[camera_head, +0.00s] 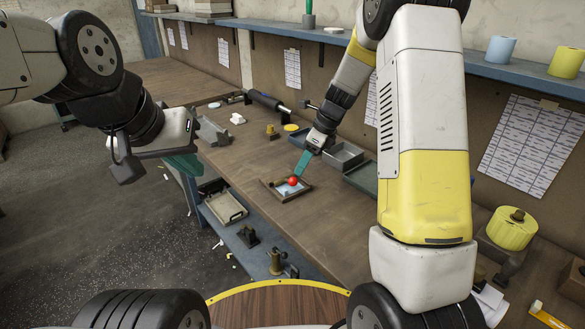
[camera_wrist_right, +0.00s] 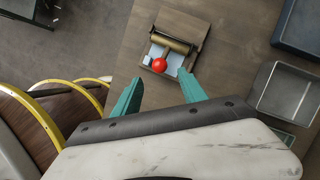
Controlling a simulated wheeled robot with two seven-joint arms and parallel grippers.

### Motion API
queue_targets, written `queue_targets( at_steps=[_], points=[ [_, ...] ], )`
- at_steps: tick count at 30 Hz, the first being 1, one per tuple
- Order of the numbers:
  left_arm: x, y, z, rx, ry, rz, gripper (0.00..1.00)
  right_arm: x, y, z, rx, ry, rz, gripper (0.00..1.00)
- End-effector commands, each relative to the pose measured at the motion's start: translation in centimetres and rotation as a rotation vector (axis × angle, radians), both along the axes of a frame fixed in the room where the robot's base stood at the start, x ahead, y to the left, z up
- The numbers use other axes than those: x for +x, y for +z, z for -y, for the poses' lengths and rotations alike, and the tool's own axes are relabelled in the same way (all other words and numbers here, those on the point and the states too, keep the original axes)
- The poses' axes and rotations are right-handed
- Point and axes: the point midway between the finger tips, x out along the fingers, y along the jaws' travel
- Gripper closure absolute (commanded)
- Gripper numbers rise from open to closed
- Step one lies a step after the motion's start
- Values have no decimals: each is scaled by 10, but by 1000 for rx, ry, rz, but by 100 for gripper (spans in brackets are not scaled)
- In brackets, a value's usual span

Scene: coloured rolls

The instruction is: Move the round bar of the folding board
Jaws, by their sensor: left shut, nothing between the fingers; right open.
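The folding board (camera_head: 268,185) is a small brown wooden board lying on the workbench, with a pale blue patch on it. Its round bar (camera_wrist_right: 173,42) is a brass-coloured cylinder lying across the board, clear in the right wrist view and mostly hidden in the head view. A red ball (camera_head: 293,181) sits at the bar's near side and also shows in the right wrist view (camera_wrist_right: 159,65). My right gripper (camera_wrist_right: 160,78) is open, its green fingertips pointing at the board with the red ball between them in the picture. My left gripper (camera_head: 186,166) is shut and empty, left of the bench edge.
Grey metal trays (camera_head: 343,157) stand just behind and right of the board. A dark roller (camera_head: 268,103) and small yellow parts lie farther back. A lower shelf (camera_head: 250,250) holds a tray and tools. The bench left of the board is mostly clear.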

Motion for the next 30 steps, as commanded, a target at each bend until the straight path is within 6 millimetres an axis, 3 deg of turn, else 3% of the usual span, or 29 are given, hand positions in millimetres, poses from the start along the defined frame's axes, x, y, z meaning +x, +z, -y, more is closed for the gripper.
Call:
queue_targets(
  at_steps=[12, 24, 30],
  points=[
    [0, 0, 0, 0, 0, 0, 100, 7, -56, -22, 0, 2, 0, 50],
    [0, 0, 0, 0, 0, 0, 100, 9, -65, -25, -1, 2, 2, 50],
    [0, 0, 0, 0, 0, 0, 100, 8, -64, -25, -1, 2, 2, 89]
  ],
)
